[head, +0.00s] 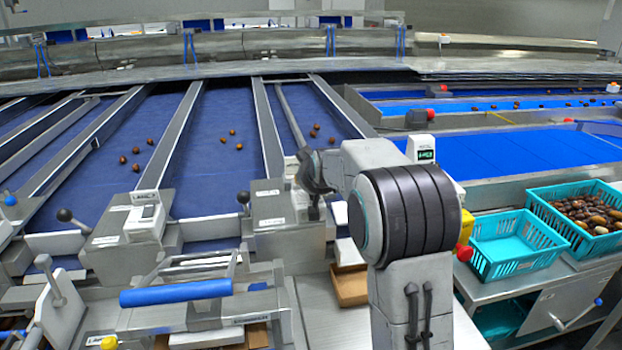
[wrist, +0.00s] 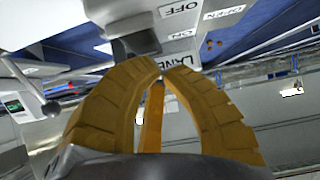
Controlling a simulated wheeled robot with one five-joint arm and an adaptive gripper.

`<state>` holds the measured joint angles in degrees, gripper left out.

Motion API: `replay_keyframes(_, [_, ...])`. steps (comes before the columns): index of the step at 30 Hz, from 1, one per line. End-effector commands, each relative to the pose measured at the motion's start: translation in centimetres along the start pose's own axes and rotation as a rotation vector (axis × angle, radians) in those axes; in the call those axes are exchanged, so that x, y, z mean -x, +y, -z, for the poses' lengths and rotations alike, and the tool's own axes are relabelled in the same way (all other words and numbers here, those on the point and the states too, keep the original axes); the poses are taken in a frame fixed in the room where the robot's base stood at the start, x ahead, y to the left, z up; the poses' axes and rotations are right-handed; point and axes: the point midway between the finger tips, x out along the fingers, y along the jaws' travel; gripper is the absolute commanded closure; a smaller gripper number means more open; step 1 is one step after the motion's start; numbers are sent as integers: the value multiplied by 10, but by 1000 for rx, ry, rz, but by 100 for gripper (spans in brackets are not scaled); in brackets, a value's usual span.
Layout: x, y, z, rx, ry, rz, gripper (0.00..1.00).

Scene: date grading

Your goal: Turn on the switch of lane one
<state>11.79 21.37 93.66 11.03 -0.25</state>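In the wrist view a label reading "LANE" (wrist: 187,70) shows just past my gripper (wrist: 162,72), its number hidden by the fingers. My yellow fingertips are together with nothing seen between them. A dark part (wrist: 136,46) sits just beyond the left finger; I cannot tell if it is the switch. An "OFF" label (wrist: 180,8) is above it. In the head view my arm's end covers most of a switch box (head: 290,165) at the blue lane's end. Another switch box (head: 146,214) stands further left. The switch position cannot be told.
Black-knobbed levers (head: 243,198) stand beside the boxes. A blue-handled bar (head: 176,292) is at the front left. Teal crates, one empty (head: 512,243) and one with dates (head: 584,212), are at right. Dates (head: 136,150) lie on the blue belts.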

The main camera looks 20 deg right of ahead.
Motion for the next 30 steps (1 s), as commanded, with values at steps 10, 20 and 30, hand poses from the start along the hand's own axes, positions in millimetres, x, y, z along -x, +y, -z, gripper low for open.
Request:
replay_keyframes(10, [-4,0,-4,0,1,0,100])
replay_keyframes(20, [-7,0,-4,0,-28,0,100])
replay_keyframes(30, [-11,0,-8,1,-84,1,100])
